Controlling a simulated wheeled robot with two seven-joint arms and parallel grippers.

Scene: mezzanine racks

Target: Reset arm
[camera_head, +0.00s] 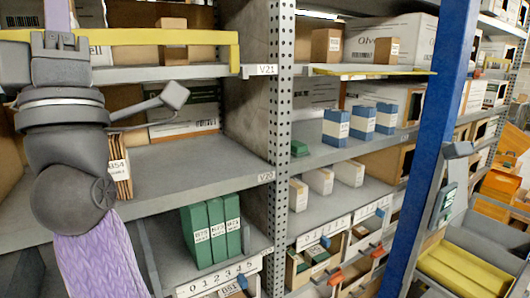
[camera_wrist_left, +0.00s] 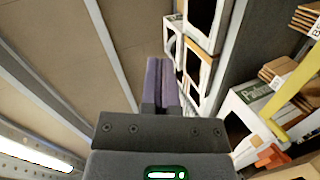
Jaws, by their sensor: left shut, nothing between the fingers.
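My left arm rises along the left side of the head view, in front of the shelving. The purple fingers of my left gripper (camera_wrist_left: 161,85) are pressed together with nothing between them in the left wrist view. They point up towards the ceiling. In the head view the purple part of the left gripper (camera_head: 59,14) runs up to the top edge, so its tips may be cut off. My right arm and right gripper do not show in either view.
A grey perforated rack post (camera_head: 279,120) and a blue post (camera_head: 432,130) stand right of my arm. A yellow bar (camera_head: 205,37) crosses close to my wrist. Green binders (camera_head: 213,230) and blue-white boxes (camera_head: 362,122) stand on shelves. The middle-left shelf (camera_head: 195,165) is largely bare.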

